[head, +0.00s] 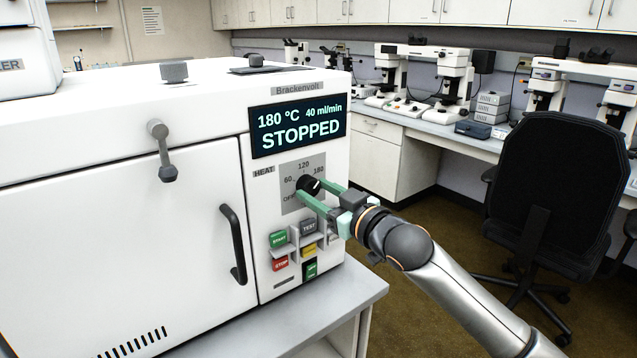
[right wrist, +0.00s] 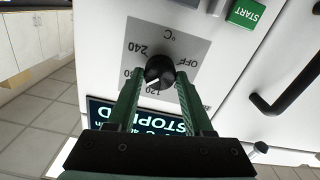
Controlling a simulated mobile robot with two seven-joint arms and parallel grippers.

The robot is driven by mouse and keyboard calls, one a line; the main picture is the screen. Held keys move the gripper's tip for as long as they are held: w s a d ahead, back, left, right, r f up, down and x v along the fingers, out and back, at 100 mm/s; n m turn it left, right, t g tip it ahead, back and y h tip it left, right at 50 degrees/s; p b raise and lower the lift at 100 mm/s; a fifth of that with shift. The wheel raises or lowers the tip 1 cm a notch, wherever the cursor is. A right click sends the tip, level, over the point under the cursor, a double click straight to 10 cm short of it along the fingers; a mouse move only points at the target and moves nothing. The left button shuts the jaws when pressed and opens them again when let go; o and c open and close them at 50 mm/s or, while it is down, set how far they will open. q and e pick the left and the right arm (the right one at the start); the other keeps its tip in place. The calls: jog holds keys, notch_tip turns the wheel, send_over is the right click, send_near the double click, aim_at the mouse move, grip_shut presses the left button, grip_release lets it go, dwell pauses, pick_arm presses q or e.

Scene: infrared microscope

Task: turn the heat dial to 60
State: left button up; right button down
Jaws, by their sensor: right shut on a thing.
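The heat dial (head: 306,183) is a black round knob on a grey scale plate (head: 290,204) on the front of the white machine. The display (head: 298,128) reads 180 °C, 40 ml/min, STOPPED. My right gripper (head: 311,187) has its green fingers on either side of the dial and is shut on it. The right wrist view shows the dial (right wrist: 160,70) between the fingertips (right wrist: 157,82), upside down. My left gripper is not in view.
Below the dial are several buttons, including green START (head: 278,239), red STOP (head: 281,264) and grey TEST (head: 308,227). A black door handle (head: 234,245) stands out to the left. A black chair (head: 555,180) and a microscope bench are at right.

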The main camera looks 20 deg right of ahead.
jog(key=n+p, duration=0.2)
jog(key=n, duration=0.1)
jog(key=shift+r+p, duration=0.2)
jog(key=shift+p, duration=0.1)
jog(key=shift+n+p, duration=1.15)
jog(key=shift+n, duration=0.15)
jog(key=shift+n+p, duration=0.65)
jog(key=shift+n, duration=0.25)
jog(key=n+p, duration=0.2)
jog(key=n, duration=0.1)
jog(key=shift+n, duration=0.4)
jog(key=n+p, duration=0.3)
jog(key=n, duration=0.2)
jog(key=shift+f, duration=0.1)
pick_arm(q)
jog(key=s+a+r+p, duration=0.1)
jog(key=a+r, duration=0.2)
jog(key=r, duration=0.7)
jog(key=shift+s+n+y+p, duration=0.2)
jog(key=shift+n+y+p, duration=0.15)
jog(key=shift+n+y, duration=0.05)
pick_arm(e)
jog(key=shift+f+n, duration=0.1)
jog(key=shift+n, duration=2.3)
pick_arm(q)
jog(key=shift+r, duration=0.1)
